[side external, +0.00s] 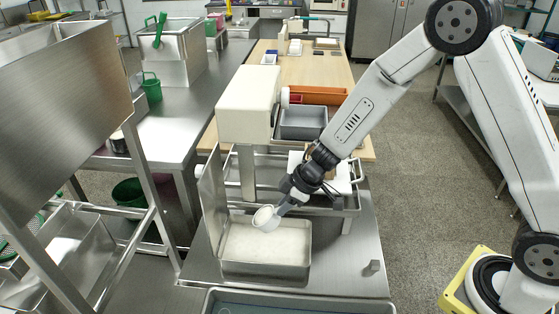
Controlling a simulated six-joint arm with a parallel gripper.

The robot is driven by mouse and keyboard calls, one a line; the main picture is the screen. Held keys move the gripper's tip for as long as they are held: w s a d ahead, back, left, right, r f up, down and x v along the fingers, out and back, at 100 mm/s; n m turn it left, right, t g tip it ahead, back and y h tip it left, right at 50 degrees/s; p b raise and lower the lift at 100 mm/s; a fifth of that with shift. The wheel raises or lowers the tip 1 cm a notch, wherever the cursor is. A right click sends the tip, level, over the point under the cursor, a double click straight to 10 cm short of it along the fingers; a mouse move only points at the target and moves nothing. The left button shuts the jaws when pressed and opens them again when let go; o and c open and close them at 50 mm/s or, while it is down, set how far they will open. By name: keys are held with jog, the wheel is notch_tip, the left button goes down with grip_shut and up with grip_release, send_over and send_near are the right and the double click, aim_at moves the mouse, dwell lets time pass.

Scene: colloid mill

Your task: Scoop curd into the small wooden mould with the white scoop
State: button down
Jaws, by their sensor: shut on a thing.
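My gripper (286,201) is shut on the white scoop (266,218), near the middle of the side external view. The scoop's round bowl hangs over the steel pan of white curd (265,243), toward its far side. I cannot tell whether the bowl touches the curd or holds any. The curd lies in a broad, fairly level layer inside the rectangular pan (266,270). I cannot make out the small wooden mould with certainty in this view.
A cream machine head on a post (247,105) stands just behind the pan. A steel panel (213,190) rises at the pan's left. A grey bin (303,124) and an orange tray (320,95) sit farther back. Bare steel bench (340,265) lies right of the pan.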

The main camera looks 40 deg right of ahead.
jog(key=w+d+r+m+t, duration=0.2)
jog(key=d+r+t, duration=0.2)
jog(key=d, duration=0.8)
jog(key=w+d+r+m+t+y, duration=0.1)
jog(key=w+d+r+m+t, duration=0.1)
jog(key=d+r+t, duration=0.2)
jog(key=d+r, duration=0.3)
jog(key=d, duration=0.5)
jog(key=shift+d+r+y, duration=0.15)
jog(key=shift+d+y, duration=0.1)
jog(key=shift+y, duration=0.05)
jog(key=shift+w+f, duration=0.1)
jog(key=shift+f, duration=0.1)
jog(key=f+m+y, duration=0.1)
jog(key=m+y, duration=0.1)
jog(key=m, duration=0.1)
jog(key=d+f+m+y, duration=0.1)
jog(key=m+y, duration=0.1)
jog(key=m, duration=0.2)
jog(key=w+d+f+m+y, duration=0.1)
jog(key=m+y, duration=0.1)
jog(key=m, duration=0.2)
jog(key=shift+f+g+y, duration=0.2)
jog(key=shift+g+y, duration=0.1)
dwell(0.4)
jog(key=shift+r, duration=0.1)
dwell(0.7)
